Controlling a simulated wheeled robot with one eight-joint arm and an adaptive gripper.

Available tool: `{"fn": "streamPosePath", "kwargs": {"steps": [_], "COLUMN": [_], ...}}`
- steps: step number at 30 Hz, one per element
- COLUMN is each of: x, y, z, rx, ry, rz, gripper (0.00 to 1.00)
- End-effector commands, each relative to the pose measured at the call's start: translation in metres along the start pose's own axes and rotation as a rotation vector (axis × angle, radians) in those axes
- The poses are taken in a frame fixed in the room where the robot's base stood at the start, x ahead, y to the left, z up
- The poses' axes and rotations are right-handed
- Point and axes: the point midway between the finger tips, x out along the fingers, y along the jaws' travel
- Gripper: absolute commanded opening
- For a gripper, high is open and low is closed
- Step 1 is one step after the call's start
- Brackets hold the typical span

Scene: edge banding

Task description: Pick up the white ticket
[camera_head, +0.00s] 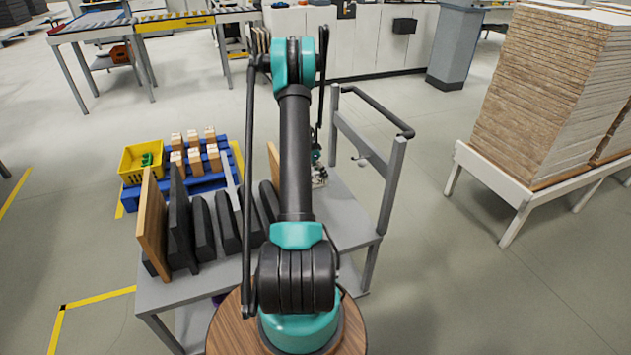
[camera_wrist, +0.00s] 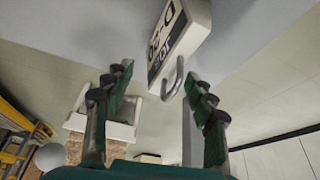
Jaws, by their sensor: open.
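A white block-like ticket (camera_wrist: 183,33) with black lettering shows at the top of the wrist view. It sits beyond my fingertips, slightly right of centre, and tilted in the picture. A grey metal hook (camera_wrist: 172,80) shows just below it, between the fingers; I cannot tell whether the two touch. My gripper (camera_wrist: 158,80) is open, with one green finger on each side and nothing between them in contact. In the head view my gripper (camera_head: 317,158) is over the grey cart (camera_head: 350,215), partly hidden by my arm. A small whitish shape (camera_head: 320,177) lies just below it, too small to identify.
Dark panels (camera_head: 203,228) and a wooden board (camera_head: 153,220) stand upright on the cart's left. The cart's frame (camera_head: 388,185) rises at right. A blue pallet (camera_head: 190,185) with a yellow bin (camera_head: 135,160) lies beyond. Floor between cart and board stack (camera_head: 550,90) is clear.

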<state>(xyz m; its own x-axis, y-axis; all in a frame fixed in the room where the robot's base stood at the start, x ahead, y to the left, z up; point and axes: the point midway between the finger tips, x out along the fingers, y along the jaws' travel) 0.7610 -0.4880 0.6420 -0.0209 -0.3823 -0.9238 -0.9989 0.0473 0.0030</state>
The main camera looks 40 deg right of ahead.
Motion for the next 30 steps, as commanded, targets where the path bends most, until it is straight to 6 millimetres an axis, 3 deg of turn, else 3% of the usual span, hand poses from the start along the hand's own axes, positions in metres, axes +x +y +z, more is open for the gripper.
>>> {"fn": "streamPosePath", "kwargs": {"steps": [6, 15, 25, 30], "x": [0.027, 0.031, 0.031, 0.031], "y": [0.0, 0.0, 0.0, 0.0], "z": [-0.001, 0.0, 0.0, 0.0], "rx": [0.001, 0.0, 0.0, 0.0], "ry": [0.0, 0.0, 0.0, 0.0], "rz": [0.0, 0.0, 0.0, 0.0], "gripper": [0.56, 0.56, 0.16, 0.16]}}
